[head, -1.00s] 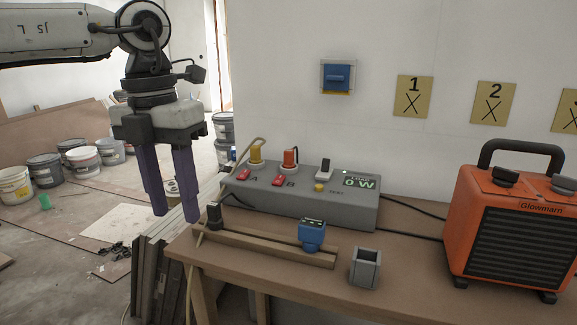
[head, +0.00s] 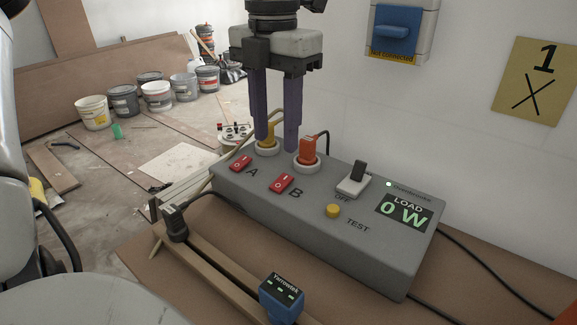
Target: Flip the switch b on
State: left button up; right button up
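Switch B (head: 281,182) is a small red rocker on the sloped top of a grey power box (head: 330,245), beside the printed letter B. Its on or off position is too small to tell. A like red switch A (head: 240,163) sits to its left. My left gripper (head: 277,147) points down with purple fingers apart, behind the switches. Its fingertips are close to a yellow plug (head: 267,138) and an orange plug (head: 307,149) at the box's back edge. The yellow plug is partly hidden by the fingers; contact cannot be told. My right gripper is not in view.
The box also has a black and white OFF switch (head: 354,180), a yellow TEST button (head: 333,211) and a display (head: 404,212) reading 0 W. A blue Yarrowtek device (head: 282,298) stands in front on a wooden rail (head: 222,272). A blue wall switch (head: 397,30) hangs behind.

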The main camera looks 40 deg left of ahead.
aim_at(276, 186)
pick_arm(q)
notch_tip(276, 186, down, 8)
jog(key=shift+s+r+b, duration=0.15)
jog(key=shift+b, duration=0.45)
jog(key=shift+f, duration=0.7)
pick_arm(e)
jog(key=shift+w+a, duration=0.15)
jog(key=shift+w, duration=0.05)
